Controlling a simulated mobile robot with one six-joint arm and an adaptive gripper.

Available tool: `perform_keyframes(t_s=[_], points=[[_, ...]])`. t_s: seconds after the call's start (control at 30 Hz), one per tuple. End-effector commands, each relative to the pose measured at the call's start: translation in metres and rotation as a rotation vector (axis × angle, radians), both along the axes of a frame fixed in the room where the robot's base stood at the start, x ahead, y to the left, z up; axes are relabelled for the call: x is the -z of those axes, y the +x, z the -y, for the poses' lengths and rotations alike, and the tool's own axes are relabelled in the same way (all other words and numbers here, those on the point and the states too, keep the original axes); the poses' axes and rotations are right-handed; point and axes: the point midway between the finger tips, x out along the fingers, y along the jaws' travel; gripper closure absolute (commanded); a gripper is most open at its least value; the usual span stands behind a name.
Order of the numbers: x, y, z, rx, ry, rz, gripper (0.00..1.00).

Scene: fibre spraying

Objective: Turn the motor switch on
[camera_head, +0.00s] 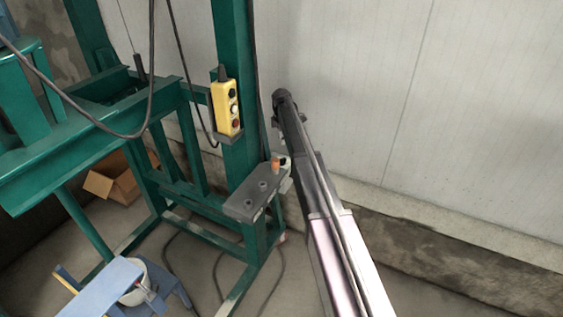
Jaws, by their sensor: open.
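A grey switch box (246,204) with two round knobs on its face is fixed to the green post. A small orange-and-black part (279,163) sits at its upper right end. A yellow control box (228,108) with several round buttons is mounted higher on the same post. I cannot tell from its markings which control is for the motor. My arm rises from the bottom right, and its dark far end is just right of the post, above the grey box. I cannot make out my gripper's fingers, nor any contact with the controls.
The green frame (100,125) fills the left side, with dark cables hanging across it. A pale wall (440,100) stands close behind. A cardboard box (125,183), a blue stool (103,289) and a white bucket (137,295) are low at the left.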

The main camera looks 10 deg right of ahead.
Motion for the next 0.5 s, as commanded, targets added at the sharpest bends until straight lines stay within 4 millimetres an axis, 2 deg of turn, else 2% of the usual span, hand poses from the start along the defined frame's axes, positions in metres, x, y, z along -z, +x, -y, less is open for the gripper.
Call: perform_keyframes(t_s=[0.03, 0.5], points=[[0.008, 0.000, 0.000, 0.000, 0.000, 0.000, 0.49], [0.044, 0.000, 0.000, 0.000, 0.000, 0.000, 0.49]])
